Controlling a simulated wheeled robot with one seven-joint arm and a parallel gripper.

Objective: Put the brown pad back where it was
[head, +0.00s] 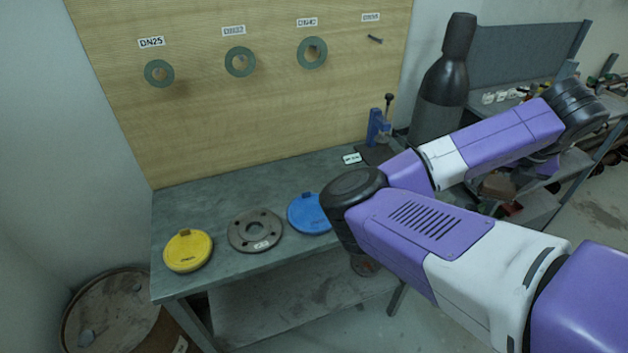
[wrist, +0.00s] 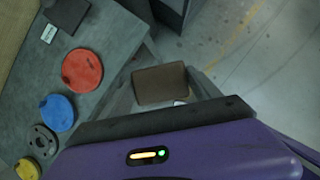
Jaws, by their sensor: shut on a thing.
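The brown pad (wrist: 160,85) is a flat, dark brown rectangle. In the wrist view it sits between the two fingers of my gripper (wrist: 163,90), which is shut on it. The pad appears over the floor, to the right of the bench (wrist: 115,55). In the head view my own arm covers much of the right side. A brown shape (head: 499,187) shows under the arm there; I cannot tell surely whether it is the pad. My fingertips are not clear in that view.
On the bench are a yellow disc (head: 188,250), a grey flange (head: 255,230), a blue disc (head: 307,213) and a red disc (wrist: 82,70). A blue tool (head: 378,126) stands at the back. Green rings (head: 312,52) hang on the board. A dark gas cylinder (head: 442,90) stands beyond the bench.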

